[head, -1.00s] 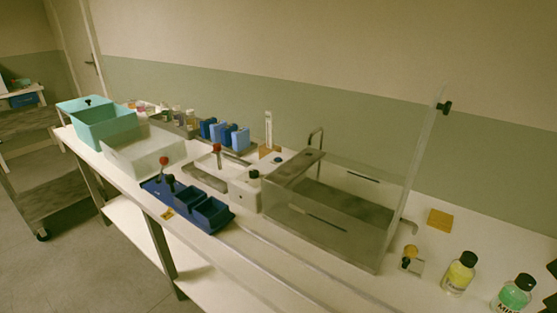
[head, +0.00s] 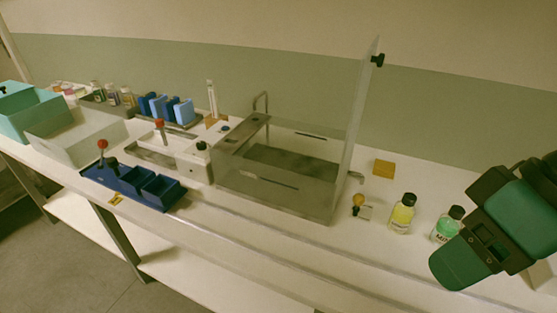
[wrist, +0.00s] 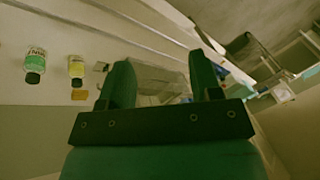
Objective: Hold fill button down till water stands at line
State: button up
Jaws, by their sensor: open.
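A clear-walled tank (head: 275,192) with a grey floor stands mid-bench in the head view. A bent metal spout (head: 262,97) rises behind its left end. A small blue button (head: 225,128) sits on the ledge at that end, and a black knob (head: 201,146) tops the white unit beside it. I cannot tell for sure which one is the fill button. No water level or line can be made out. My gripper (wrist: 160,76) is open and empty in the wrist view, its green fingers apart. My green arm end is at the right of the head view, away from the tank.
A tall clear panel (head: 353,130) stands at the tank's right end. A yellow bottle (head: 402,215) and a green bottle (head: 446,224) stand near my arm. A yellow block (head: 383,168) lies behind them. Blue trays (head: 130,180) and a teal bin (head: 35,118) are at left.

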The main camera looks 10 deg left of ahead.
jog(key=shift+c, duration=0.4)
grip_shut()
dwell(1.5)
